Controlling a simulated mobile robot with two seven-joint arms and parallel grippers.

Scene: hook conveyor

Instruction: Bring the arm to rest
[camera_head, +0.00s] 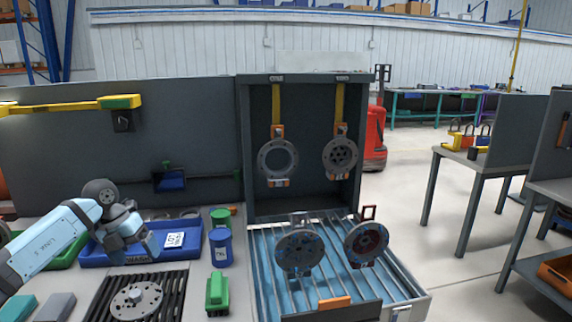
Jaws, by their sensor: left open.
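My left arm (52,243) reaches in from the left, light blue. My left gripper (136,250) is open over the blue tray, with its fingers pointing down. I see nothing held between the fingers. I cannot tell whether the fingertips touch the tray. My right gripper is not in view.
The blue tray (188,253) sits on the bench near a blue canister (220,247) and a green block (217,293). A metal flange (136,300) lies on a black rack. Flanges hang from yellow hooks (277,103) in a grey cabinet, and others stand over the slatted conveyor (335,289).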

